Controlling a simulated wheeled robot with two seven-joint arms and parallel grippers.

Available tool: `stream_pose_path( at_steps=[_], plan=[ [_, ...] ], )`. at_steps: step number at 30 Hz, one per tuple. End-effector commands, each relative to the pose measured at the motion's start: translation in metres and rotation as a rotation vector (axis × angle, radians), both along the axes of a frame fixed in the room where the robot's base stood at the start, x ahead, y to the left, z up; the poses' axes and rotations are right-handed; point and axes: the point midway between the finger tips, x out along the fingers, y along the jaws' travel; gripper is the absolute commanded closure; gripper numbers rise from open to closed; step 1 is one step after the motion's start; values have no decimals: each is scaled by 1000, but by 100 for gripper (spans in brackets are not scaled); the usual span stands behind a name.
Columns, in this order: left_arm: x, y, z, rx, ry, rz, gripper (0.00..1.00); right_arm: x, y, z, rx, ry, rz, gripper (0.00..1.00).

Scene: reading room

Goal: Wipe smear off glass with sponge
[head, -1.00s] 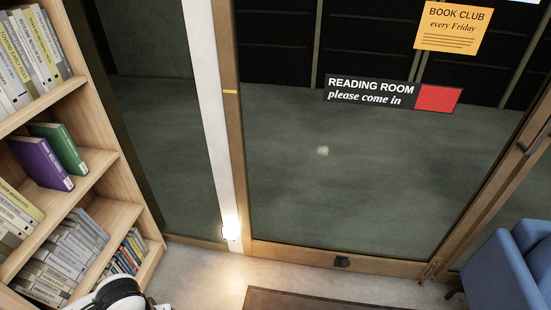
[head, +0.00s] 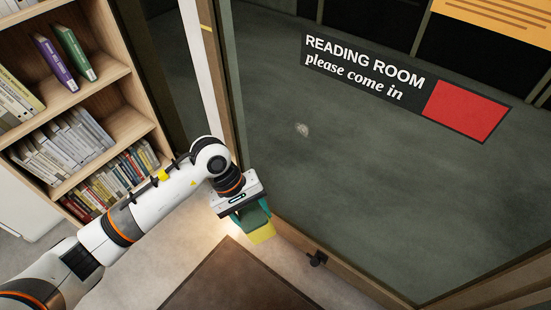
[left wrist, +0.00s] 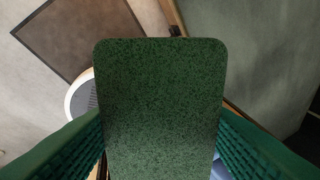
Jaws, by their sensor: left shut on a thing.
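My left gripper (head: 250,215) is near the lower left of the glass door, shut on the sponge. The sponge has a yellow side (head: 262,234) in the head view; its green face (left wrist: 160,100) fills the middle of the left wrist view between the two green fingers. The glass (head: 350,190) is a large dark pane in a wooden frame. A small pale smear (head: 301,130) is on it, below the sign and above and right of my left gripper. The sponge appears apart from the glass. My right gripper is out of view.
A sign reading "READING ROOM please come in" (head: 365,67) is on the glass, with an orange notice (head: 500,18) above. A bookshelf (head: 115,85) stands at left. A brown mat (head: 235,280) lies on the floor before the door. A dark door stop (head: 317,258) is at the door's foot.

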Motion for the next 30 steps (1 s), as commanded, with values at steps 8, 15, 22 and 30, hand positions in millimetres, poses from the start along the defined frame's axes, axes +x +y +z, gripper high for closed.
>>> stream_pose_path(
  at_steps=[8,15,22,30],
  plan=[
    [71,-66,14,-600,50,629,65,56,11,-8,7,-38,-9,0],
    [127,-60,26,-1012,-151,1010,65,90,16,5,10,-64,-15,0],
    [157,-33,24,-1182,-324,1158,65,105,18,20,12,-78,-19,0],
    [170,-35,25,-1204,-354,1173,65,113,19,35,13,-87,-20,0]
  ],
)
